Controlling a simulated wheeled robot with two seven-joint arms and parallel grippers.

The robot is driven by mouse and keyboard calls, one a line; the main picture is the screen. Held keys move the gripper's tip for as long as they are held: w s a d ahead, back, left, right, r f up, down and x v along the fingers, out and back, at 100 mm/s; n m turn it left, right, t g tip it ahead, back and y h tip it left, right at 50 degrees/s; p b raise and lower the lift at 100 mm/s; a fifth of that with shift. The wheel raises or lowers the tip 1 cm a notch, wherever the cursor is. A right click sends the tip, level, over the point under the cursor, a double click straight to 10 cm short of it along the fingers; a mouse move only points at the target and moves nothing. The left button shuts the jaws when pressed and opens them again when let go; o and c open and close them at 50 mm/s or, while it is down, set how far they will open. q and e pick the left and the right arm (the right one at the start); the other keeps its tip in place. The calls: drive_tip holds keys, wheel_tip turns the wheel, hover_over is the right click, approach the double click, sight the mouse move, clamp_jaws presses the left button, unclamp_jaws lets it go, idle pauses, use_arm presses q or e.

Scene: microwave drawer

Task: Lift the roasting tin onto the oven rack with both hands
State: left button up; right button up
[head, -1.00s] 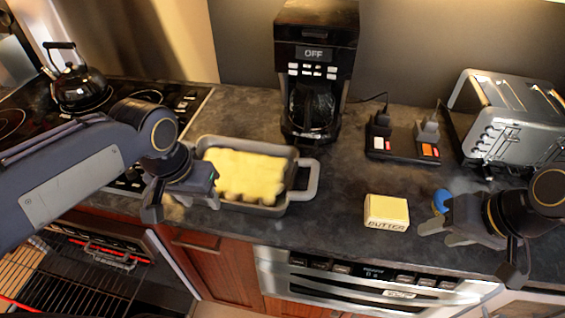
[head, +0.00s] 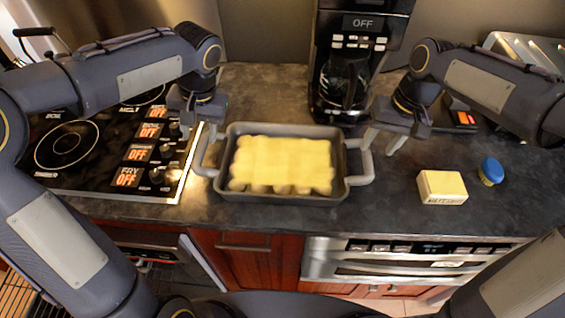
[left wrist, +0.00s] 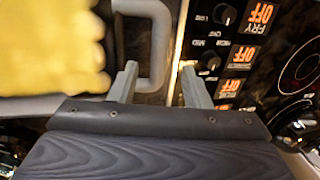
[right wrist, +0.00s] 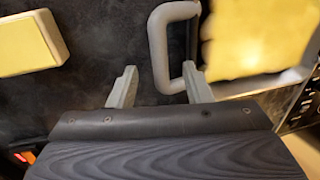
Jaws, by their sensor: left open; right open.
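The grey roasting tin (head: 285,199), filled with a yellow topping, sits level on the counter with a loop handle at each end. My left gripper (head: 197,132) is open above the left handle (head: 207,160). In the left wrist view that handle (left wrist: 158,45) lies between the spread fingers (left wrist: 160,85), ahead of their tips. My right gripper (head: 382,143) is open at the right handle (head: 364,163). In the right wrist view the handle (right wrist: 158,50) lies between the fingers (right wrist: 160,85), closer to one. The oven rack (head: 12,290) shows only partly at bottom left, behind my arm.
A cooktop (head: 95,150) with knobs borders the tin on the left. A coffee maker (head: 345,85) stands behind it. A butter block (head: 442,187) and a blue-lidded jar (head: 490,171) lie to the right. Free counter lies between tin and butter.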

sight(201, 148)
use_arm(q)
drive_tip(key=f, duration=0.2)
drive_tip(key=a+f, duration=0.1)
drive_tip(key=f, duration=0.4)
drive_tip(key=shift+a, duration=0.15)
use_arm(e)
drive_tip(key=f, duration=0.2)
drive_tip(key=a+f, duration=0.1)
drive_tip(key=f, duration=0.4)
drive_tip(key=shift+a, duration=0.15)
use_arm(q)
clamp_jaws()
use_arm(e)
clamp_jaws()
